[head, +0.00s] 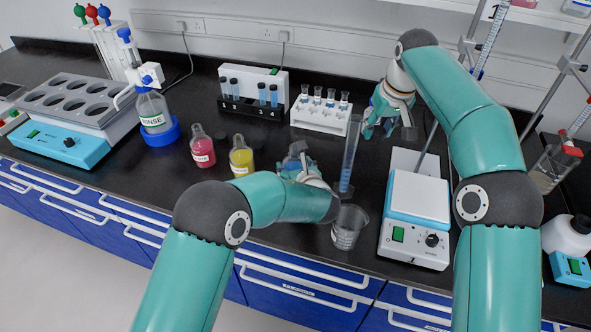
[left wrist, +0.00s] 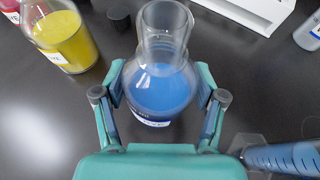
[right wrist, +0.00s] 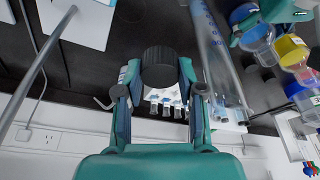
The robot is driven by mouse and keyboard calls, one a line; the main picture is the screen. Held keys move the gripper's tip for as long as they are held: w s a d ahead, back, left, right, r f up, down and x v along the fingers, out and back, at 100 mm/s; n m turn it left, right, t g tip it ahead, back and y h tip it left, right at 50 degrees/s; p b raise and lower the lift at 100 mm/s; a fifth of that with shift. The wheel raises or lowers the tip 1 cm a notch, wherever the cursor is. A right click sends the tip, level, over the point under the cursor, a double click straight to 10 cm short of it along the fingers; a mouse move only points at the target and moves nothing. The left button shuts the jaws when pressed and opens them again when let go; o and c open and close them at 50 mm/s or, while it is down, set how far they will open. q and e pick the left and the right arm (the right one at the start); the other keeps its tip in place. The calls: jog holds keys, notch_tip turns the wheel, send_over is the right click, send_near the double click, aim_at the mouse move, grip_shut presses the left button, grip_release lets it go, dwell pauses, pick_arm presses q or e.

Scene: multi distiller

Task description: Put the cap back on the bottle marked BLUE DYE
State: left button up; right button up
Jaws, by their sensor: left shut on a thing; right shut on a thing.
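The clear bottle of blue liquid (left wrist: 160,92) is held between the fingers of my left gripper (left wrist: 160,112). Its neck is open and bare, and its label is mostly hidden, so I cannot read it. In the head view my left gripper (head: 301,168) and the bottle's top (head: 297,148) show behind my left arm. My right gripper (right wrist: 160,85) is shut on a black ribbed cap (right wrist: 158,66). In the head view my right gripper (head: 386,118) is raised, right of the bottle and apart from it; the cap is not clear there.
A yellow bottle (head: 241,158) and a pink bottle (head: 202,150) stand left of the blue one. A graduated cylinder (head: 350,153), a beaker (head: 347,228) and a hotplate (head: 415,200) are on the right. A white vial rack (head: 320,119) stands behind. A dark round thing (left wrist: 118,18) lies nearby.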

pick_arm(q)
jog(key=shift+r, duration=0.25)
jog(key=shift+r, duration=0.5)
pick_arm(e)
jog(key=shift+f, duration=0.1)
pick_arm(q)
notch_tip(320, 180, up, 19)
jog(key=shift+b, duration=0.35)
pick_arm(e)
jog(key=shift+f, duration=0.25)
pick_arm(q)
jog(key=shift+f, duration=0.1)
